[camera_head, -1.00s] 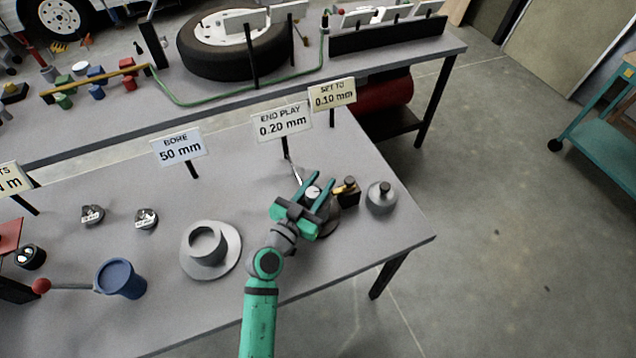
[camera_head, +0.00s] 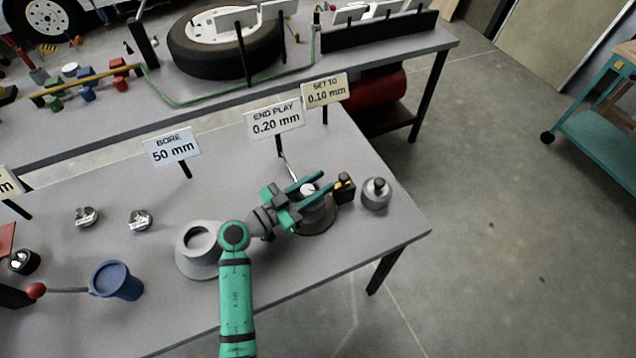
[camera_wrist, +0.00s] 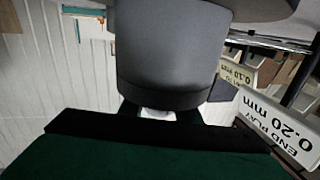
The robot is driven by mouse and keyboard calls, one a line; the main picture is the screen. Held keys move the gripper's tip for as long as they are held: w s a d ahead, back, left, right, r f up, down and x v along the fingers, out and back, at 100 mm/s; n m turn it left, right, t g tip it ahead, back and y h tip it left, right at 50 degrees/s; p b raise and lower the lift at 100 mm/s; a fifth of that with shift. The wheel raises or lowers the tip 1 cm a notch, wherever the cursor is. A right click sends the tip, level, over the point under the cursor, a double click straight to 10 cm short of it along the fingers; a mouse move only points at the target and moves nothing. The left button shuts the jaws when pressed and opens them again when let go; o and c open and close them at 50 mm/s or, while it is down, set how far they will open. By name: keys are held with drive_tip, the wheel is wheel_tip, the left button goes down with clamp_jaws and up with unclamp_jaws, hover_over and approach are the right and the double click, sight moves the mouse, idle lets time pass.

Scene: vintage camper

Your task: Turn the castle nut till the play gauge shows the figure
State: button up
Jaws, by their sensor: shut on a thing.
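The end play sign (camera_head: 274,119) reads 0.20 mm, and it also shows upside down in the wrist view (camera_wrist: 279,127). Behind it the set-to sign (camera_head: 325,91) reads 0.10 mm. My gripper (camera_head: 325,182) is shut with its two green fingers either side of a small pale piece, which I take to be the castle nut (camera_head: 307,189), on top of a grey round hub (camera_head: 316,217). The fingers hide much of the nut. In the wrist view a large grey rounded body fills the middle, and only a small white patch shows below it.
A black block with a brass-coloured part (camera_head: 344,188) and a grey knobbed weight (camera_head: 376,194) stand close right of the hub. A grey flanged ring (camera_head: 197,243) lies left, partly behind my arm. A blue cup (camera_head: 118,280) stands farther left. The front right table top is clear.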

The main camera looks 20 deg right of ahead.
drive_tip(key=shift+s+f, duration=0.1)
drive_tip(key=shift+f, duration=0.15)
drive_tip(key=o, duration=1)
drive_tip(key=shift+o, duration=0.2)
drive_tip(key=shift+r, duration=0.1)
drive_tip(key=shift+r, duration=0.15)
drive_tip(key=shift+r, duration=0.3)
wheel_tip(320, 180, up, 2)
drive_tip(key=s+a+r, duration=0.2)
drive_tip(key=s+r, duration=0.3)
drive_tip(key=s, duration=0.1)
drive_tip(key=s+a+r, duration=0.2)
drive_tip(key=s+r, duration=0.3)
drive_tip(key=s, duration=0.2)
drive_tip(key=shift+a, duration=0.25)
